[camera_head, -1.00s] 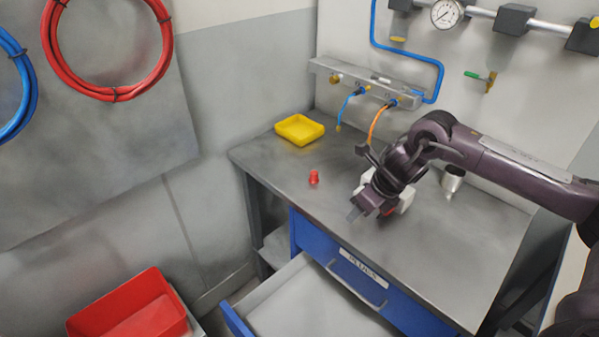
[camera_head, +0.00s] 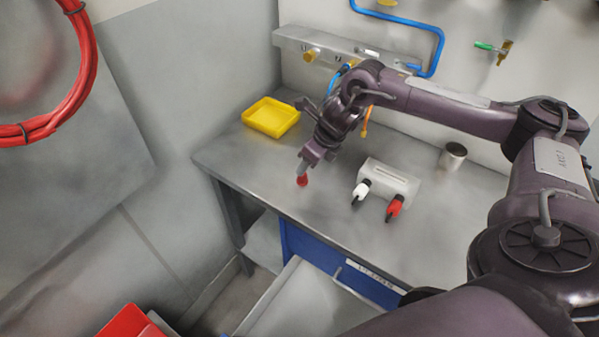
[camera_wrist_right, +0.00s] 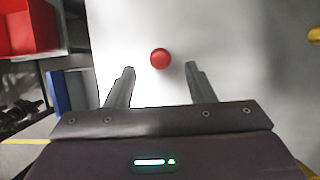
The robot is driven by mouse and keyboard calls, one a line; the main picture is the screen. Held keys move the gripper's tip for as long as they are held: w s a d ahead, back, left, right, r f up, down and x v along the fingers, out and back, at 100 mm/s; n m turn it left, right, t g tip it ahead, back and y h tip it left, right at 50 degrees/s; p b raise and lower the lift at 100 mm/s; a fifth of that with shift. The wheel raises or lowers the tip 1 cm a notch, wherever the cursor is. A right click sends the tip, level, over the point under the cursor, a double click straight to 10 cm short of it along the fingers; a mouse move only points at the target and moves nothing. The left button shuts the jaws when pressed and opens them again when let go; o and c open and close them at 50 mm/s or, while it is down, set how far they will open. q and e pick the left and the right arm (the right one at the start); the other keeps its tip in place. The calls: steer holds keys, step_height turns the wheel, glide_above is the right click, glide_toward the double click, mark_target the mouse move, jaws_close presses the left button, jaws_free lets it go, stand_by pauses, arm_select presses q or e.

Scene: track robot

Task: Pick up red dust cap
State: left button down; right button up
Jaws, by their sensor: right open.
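The red dust cap (camera_head: 302,181) stands on the grey bench top near its left end. In the right wrist view the cap (camera_wrist_right: 160,59) shows from above as a red disc. My right gripper (camera_head: 303,170) points down just above the cap and hides part of it. In the right wrist view the gripper's two fingers (camera_wrist_right: 160,72) are apart, with the cap just beyond their tips, between their lines and not held. My left gripper is in none of the views.
A yellow tray (camera_head: 271,117) stands at the bench's back left. A grey block with white and red connectors (camera_head: 390,182) and a small metal cup (camera_head: 452,156) stand to the right. An open drawer (camera_head: 300,300) sticks out in front. A red bin (camera_head: 130,322) is lower left.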

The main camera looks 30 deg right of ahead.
mark_target(306, 182)
steer(key=p+x, duration=0.1)
steer(key=x, duration=0.1)
steer(key=p+x, duration=0.1)
steer(key=shift+s+f, duration=0.25)
steer(key=shift+f, duration=0.25)
steer(key=shift+x, duration=1)
steer(key=shift+d, duration=0.1)
arm_select(q)
steer(key=shift+s+r, duration=0.25)
steer(key=shift+r, duration=0.9)
arm_select(e)
steer(key=c, duration=1.1)
